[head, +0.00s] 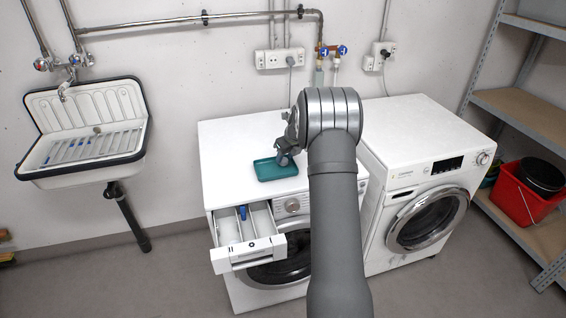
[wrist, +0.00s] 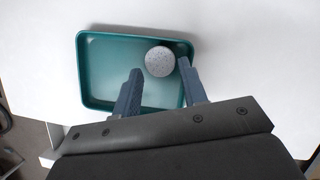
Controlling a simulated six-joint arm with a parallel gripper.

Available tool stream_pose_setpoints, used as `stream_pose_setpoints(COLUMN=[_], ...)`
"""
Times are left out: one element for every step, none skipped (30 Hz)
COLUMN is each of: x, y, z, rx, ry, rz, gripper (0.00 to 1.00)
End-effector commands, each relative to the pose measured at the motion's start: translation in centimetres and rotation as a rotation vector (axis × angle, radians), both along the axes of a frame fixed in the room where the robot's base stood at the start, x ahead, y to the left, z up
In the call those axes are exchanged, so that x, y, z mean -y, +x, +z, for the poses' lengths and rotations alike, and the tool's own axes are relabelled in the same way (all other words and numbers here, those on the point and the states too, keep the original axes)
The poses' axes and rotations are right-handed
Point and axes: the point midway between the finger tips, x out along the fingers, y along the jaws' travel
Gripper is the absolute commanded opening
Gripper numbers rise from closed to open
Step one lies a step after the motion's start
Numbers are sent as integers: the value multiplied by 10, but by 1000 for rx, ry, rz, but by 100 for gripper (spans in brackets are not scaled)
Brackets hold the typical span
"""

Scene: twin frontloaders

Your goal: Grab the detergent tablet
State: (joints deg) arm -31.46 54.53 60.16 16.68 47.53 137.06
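The detergent tablet (wrist: 159,61) is a round, pale, speckled disc. In the wrist view it lies in the teal tray (wrist: 97,70), toward its right side. My gripper (wrist: 160,80) is open, with its two blue-grey fingers apart and the tablet ahead of the gap between the tips. The gap holds nothing that I can see. In the head view my gripper (head: 285,153) is over the back right of the teal tray (head: 262,170), on top of the left washing machine. The tablet is not discernible in the head view.
The left machine (head: 225,150) has its detergent drawer (head: 249,255) pulled out in front, with a blue piece inside. The right machine (head: 410,115) has a clear top. A sink (head: 90,130) hangs on the left wall, and shelves with a red bucket (head: 522,195) stand at the right.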

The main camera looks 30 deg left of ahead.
Motion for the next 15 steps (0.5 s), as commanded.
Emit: stream_pose_setpoints(x=[-3,-4,-5,-6,-6,-6,-6,-6,-6,-6,-6,-6,-6,-6,-6], y=[1,2,3,3,3,3,3,3,3,3,3,3,3,3,3], z=[-8,-11,-15,-16,-17,-17,-17,-16,-16,-16,-16,-16,-16,-16,-16], rx=[-1,0,0,1,1,2,2,2,2,2,2,1,1,1,1], ry=[-1,-1,0,1,1,0,0,0,0,0,0,1,1,1,1], rz=[0,0,-1,-1,-1,-2,-2,-2,-2,-2,-2,-1,-1,0,-1], gripper=[39,39,39,39,39,39,39,39,39,39,35,27,21,16,11])
